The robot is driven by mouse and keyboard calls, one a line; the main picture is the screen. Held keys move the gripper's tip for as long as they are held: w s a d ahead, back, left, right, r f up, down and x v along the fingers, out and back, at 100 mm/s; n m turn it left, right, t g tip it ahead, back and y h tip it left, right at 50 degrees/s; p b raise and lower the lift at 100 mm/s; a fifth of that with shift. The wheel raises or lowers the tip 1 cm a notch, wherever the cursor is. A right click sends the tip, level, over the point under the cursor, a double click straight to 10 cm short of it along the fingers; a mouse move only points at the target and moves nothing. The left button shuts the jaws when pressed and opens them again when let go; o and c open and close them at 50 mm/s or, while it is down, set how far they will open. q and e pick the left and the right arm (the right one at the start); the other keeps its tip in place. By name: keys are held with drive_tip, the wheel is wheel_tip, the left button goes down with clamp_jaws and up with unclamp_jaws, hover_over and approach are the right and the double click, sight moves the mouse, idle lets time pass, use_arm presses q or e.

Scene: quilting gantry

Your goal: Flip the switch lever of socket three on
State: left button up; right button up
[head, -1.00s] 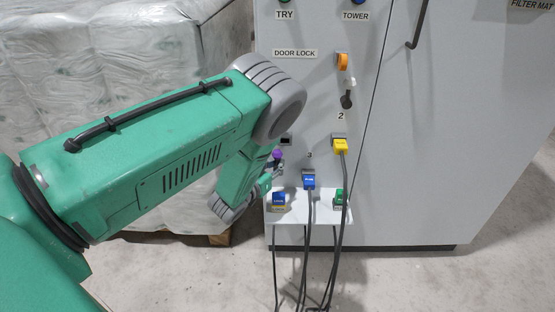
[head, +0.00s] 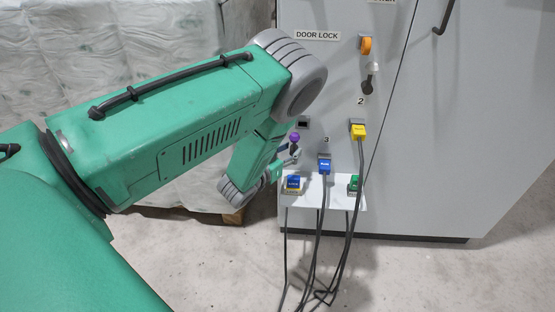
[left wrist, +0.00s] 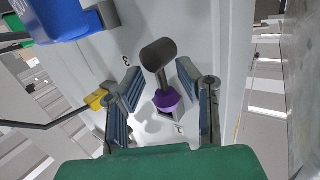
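The switch lever of socket three (head: 294,147) is on the grey cabinet's front, left of the label 3, with a purple part above and a dark knob below. In the left wrist view, the lever (left wrist: 158,53) has a dark cylindrical knob and a purple collar. My left gripper (head: 289,158) is at the lever; its two fingers (left wrist: 158,78) are open, one on each side, with visible gaps. Contact is not visible. A blue plug (head: 324,165) sits in socket three, below the label. My right gripper is not in view.
A yellow plug (head: 358,130) is in socket two, with its dark-knobbed lever (head: 368,83) above. A white shelf (head: 320,202) below holds a blue plug (head: 292,182) and a green plug (head: 354,182). Black cables hang down. Wrapped bales (head: 90,70) stand left.

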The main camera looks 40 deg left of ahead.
use_arm(q)
drive_tip(key=s, duration=1)
drive_tip(key=shift+a+r, duration=0.15)
drive_tip(key=shift+r, duration=0.25)
drive_tip(key=s+d+g+p, duration=0.3)
drive_tip(key=s+g, duration=0.2)
drive_tip(key=s, duration=0.4)
drive_tip(key=s+d+g+p, duration=0.3)
drive_tip(key=s+g, duration=0.3)
drive_tip(key=s, duration=0.3)
drive_tip(key=s+d+g+p, duration=0.3)
drive_tip(key=s+g+p, duration=0.2)
drive_tip(key=s, duration=0.4)
drive_tip(key=shift+s+d+f+y, duration=0.2)
drive_tip(key=shift+s+f+y, duration=0.1)
drive_tip(key=shift+f, duration=0.15)
drive_tip(key=shift+w, duration=0.15)
